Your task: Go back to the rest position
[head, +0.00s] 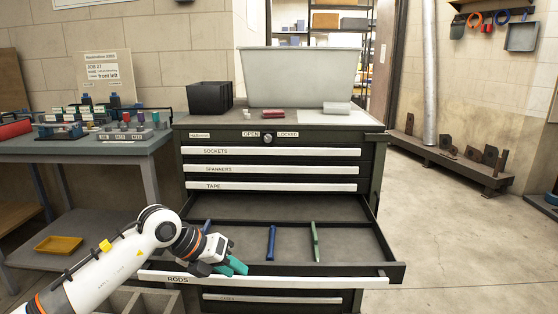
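My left arm comes in from the lower left. Its gripper (231,267), with teal fingertips, hangs over the front left of the open drawer marked RODS (345,282). The two fingertips show slightly apart, with nothing visible between them. In the drawer lie a blue rod (271,243) near the middle, a green rod (314,241) to its right and another blue rod (207,227) at the left, just behind the gripper. The gripper hides part of the drawer's front left. My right gripper is not in view.
The dark tool cabinet (283,149) has shut drawers above the open one. On its top stand a grey bin (298,80), a black box (209,97) and a red item (273,114). A workbench (90,146) stands left, with a yellow tray (59,245) below. Floor is clear at right.

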